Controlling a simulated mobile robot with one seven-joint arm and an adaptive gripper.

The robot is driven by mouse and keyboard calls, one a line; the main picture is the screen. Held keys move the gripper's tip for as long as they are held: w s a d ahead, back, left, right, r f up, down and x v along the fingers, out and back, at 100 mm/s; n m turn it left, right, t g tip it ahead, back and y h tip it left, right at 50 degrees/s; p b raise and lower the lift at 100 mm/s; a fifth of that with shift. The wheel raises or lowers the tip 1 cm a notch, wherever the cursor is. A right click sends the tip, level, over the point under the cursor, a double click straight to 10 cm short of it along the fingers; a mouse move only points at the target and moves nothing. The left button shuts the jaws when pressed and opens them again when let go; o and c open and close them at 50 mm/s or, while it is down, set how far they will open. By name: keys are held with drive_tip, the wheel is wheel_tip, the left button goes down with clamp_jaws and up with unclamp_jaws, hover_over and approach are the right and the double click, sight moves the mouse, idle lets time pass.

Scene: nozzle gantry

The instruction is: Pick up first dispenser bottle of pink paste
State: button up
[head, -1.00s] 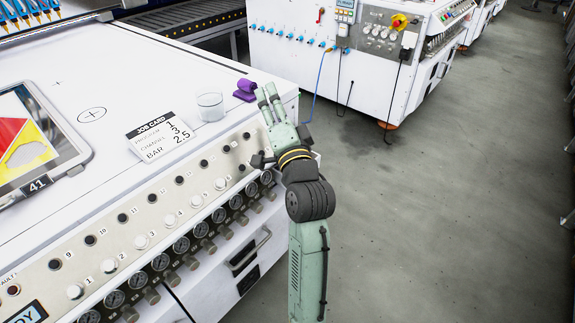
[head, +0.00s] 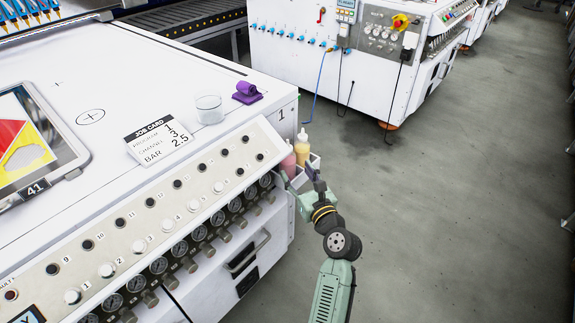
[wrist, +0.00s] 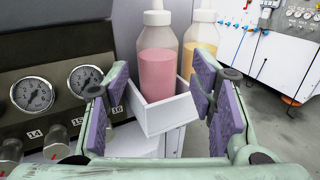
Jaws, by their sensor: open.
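The pink paste bottle (wrist: 158,68) has a clear body and white cap and stands upright in a small white holder (wrist: 163,116) on the machine's side. It also shows in the head view (head: 288,164), left of a bottle of yellow paste (head: 302,148). In the wrist view the yellow bottle (wrist: 196,50) is behind and right of it. My gripper (wrist: 165,108) is open and empty, with purple pads on either side of the holder's front in the picture. The pink bottle appears ahead between the fingers, not held. In the head view my wrist partly hides the holder.
Gauges (wrist: 85,78) and knobs line the machine front, close left of my gripper. A glass (head: 209,109), purple cloth (head: 247,92) and job card (head: 159,139) lie on the machine top. Open floor (head: 440,190) is to the right.

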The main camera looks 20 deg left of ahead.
sight(291, 165)
drive_tip(key=x, duration=0.5)
drive_tip(key=shift+w+a+f+p, duration=0.1)
drive_tip(key=shift+a+p, duration=0.25)
drive_tip(key=shift+p, duration=0.05)
drive_tip(key=shift+c, duration=0.2)
drive_tip(key=c, duration=0.6)
